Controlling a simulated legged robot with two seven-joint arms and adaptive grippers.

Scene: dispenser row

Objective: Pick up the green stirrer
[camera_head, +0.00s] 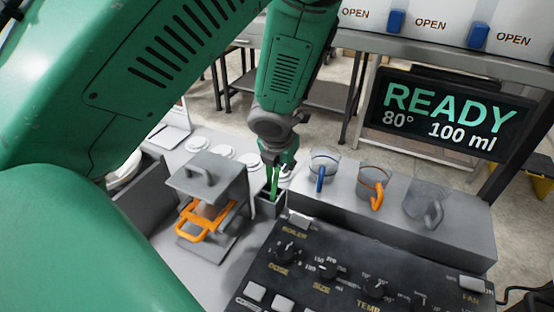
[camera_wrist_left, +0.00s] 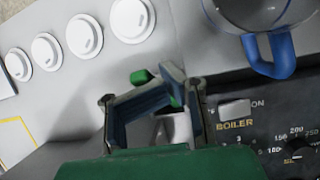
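The green stirrer (camera_head: 274,182) stands upright in a small grey holder (camera_head: 270,206) in the head view. My left gripper (camera_head: 278,158) points down over the holder, with its fingers at the stirrer's upper part. In the left wrist view, green parts of the stirrer (camera_wrist_left: 141,77) show beside and behind the dark finger pads of my left gripper (camera_wrist_left: 165,95). The fingers hide much of it, and I cannot tell whether they grip it. My right gripper is in neither view.
A row of mugs with blue (camera_head: 320,178), orange (camera_head: 376,195) and grey handles stands right of the holder. The black control panel (camera_head: 335,280) is in front. A grey press with an orange handle (camera_head: 192,222) is left. Several white lids (camera_head: 222,151) lie behind.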

